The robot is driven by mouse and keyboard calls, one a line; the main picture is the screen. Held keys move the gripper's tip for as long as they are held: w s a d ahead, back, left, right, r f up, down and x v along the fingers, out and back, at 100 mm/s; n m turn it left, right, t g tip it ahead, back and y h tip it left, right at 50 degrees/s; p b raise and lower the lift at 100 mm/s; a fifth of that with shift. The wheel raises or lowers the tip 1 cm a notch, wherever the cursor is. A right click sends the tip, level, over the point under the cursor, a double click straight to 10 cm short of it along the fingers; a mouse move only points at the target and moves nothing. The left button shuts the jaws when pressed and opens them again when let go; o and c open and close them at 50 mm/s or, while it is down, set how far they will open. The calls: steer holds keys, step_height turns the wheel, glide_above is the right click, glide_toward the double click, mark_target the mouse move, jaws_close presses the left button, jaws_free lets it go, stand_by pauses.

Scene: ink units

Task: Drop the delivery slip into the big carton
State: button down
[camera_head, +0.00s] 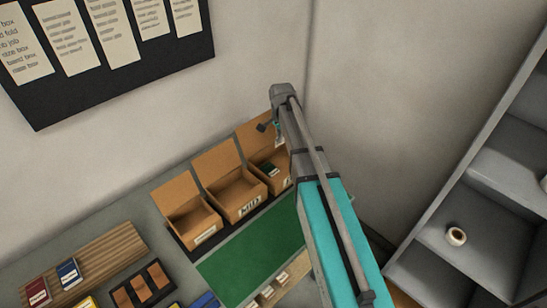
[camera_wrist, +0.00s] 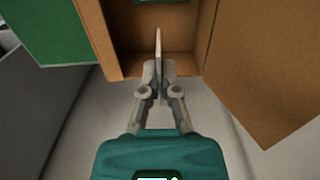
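My gripper (camera_wrist: 158,70) is shut on a thin pale slip (camera_wrist: 158,42), seen nearly edge-on in the wrist view. The slip stands out from the fingertips, over the opening of a brown carton (camera_wrist: 112,40). I cannot tell how far above its floor the slip is. In the head view three open cartons stand in a row against the wall. The rightmost carton (camera_head: 253,146), seemingly the big one, is partly hidden by my arm, as is its label. A dark green item (camera_head: 269,168) lies in it.
A green mat (camera_head: 248,256) lies in front. A wooden rack (camera_head: 95,262) with small boxes is at left. Grey shelves (camera_head: 487,225) holding a tape roll (camera_head: 456,236) stand at right.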

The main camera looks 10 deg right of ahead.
steer(key=shift+f, duration=0.2)
steer(key=shift+f+b, duration=2.85)
steer(key=shift+b, duration=0.15)
steer(key=c, duration=0.7)
jaws_free()
steer(key=shift+r, duration=0.2)
